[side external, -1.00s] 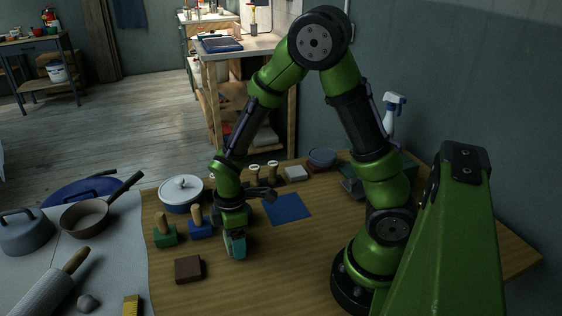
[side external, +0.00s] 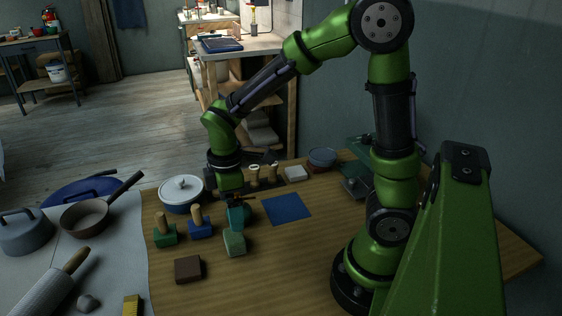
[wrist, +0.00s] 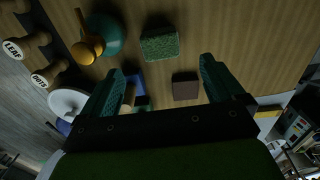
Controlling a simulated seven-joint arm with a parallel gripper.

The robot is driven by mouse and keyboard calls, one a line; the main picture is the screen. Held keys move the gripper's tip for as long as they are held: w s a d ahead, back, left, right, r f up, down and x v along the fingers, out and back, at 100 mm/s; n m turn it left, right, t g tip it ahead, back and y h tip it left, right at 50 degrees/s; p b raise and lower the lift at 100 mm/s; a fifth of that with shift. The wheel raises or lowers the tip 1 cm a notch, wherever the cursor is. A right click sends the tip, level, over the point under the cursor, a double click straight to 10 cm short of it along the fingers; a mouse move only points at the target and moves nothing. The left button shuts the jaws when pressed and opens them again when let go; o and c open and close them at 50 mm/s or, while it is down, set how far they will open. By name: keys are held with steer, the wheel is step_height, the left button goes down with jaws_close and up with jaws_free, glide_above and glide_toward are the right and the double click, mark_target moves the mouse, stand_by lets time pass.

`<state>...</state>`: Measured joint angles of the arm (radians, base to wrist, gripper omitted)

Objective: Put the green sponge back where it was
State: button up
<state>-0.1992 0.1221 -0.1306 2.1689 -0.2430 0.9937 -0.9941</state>
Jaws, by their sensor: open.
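The green sponge (side external: 235,242) is a small pale-green block resting on the wooden table, right of the blue-based stamp. It also shows in the wrist view (wrist: 160,43), textured green and lying flat. My gripper (side external: 236,217) is open above the sponge, its teal fingers pointing down. In the wrist view, the space between the fingertips of my gripper (wrist: 164,66) is empty and the sponge lies beyond them, apart from both.
A teal round object with an orange knob (wrist: 105,35) stands close beside the sponge. A brown block (side external: 188,268), a blue stamp (side external: 200,229), a green stamp (side external: 165,235), a lidded pot (side external: 181,193) and a flat blue square (side external: 287,208) are nearby. The table's front right is clear.

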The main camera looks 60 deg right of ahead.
steer(key=s+r+m+t+y, duration=0.2)
steer(key=s+r+m+t, duration=0.5)
steer(key=r+m, duration=0.6)
steer(key=shift+s+a+r, duration=0.4)
steer(key=shift+s+a, duration=0.05)
steer(key=shift+s, duration=0.05)
